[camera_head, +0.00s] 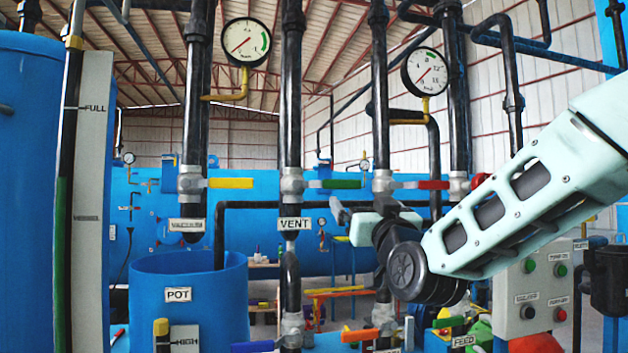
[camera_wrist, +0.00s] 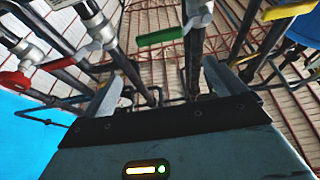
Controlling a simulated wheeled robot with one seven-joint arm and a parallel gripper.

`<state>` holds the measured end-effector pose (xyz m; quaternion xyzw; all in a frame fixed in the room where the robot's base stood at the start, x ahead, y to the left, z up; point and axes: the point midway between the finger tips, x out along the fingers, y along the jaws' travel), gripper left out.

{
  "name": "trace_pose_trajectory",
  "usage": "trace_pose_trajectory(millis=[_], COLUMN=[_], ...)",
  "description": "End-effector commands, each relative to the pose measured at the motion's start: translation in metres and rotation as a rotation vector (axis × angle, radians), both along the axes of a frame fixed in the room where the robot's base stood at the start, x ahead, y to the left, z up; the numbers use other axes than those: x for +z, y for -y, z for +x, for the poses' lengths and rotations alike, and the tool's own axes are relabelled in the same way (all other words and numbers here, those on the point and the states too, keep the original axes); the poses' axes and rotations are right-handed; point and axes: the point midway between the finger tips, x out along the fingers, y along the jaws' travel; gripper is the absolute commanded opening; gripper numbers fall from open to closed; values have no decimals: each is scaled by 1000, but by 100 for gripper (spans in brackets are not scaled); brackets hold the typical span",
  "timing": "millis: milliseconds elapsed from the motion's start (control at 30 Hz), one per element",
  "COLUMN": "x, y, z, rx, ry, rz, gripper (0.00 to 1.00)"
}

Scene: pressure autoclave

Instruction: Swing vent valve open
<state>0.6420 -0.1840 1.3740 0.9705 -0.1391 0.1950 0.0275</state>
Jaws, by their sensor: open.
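The vent valve's green handle (camera_head: 335,184) points sideways to the right from its metal valve body (camera_head: 292,184), on the black vertical pipe above the VENT label (camera_head: 294,224). My gripper (camera_head: 360,212) is below and to the right of this handle, in front of the pipes, its fingers pointing up and left. In the wrist view the green handle (camera_wrist: 163,37) lies beyond the gap between the fingertips of my gripper (camera_wrist: 162,85). The jaws are open and empty, and a gap to the handle shows.
A yellow-handled valve (camera_head: 230,183) is on the left pipe and a red-handled valve (camera_head: 425,185) on the right. Two gauges (camera_head: 247,42) hang above. A blue pot (camera_head: 190,300) stands lower left, and a control box (camera_head: 535,295) lower right. Vertical pipes crowd the space.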

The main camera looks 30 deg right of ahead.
Motion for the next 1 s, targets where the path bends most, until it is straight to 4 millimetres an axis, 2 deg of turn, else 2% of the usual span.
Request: trace_pose_trajectory(millis=[167,700,1000], x=[11,54,64], y=[5,33,41], z=[24,121,149], rx=[2,3,4], ry=[-5,-5,-5], rz=[-3,-1,-2], gripper=[95,95,95])
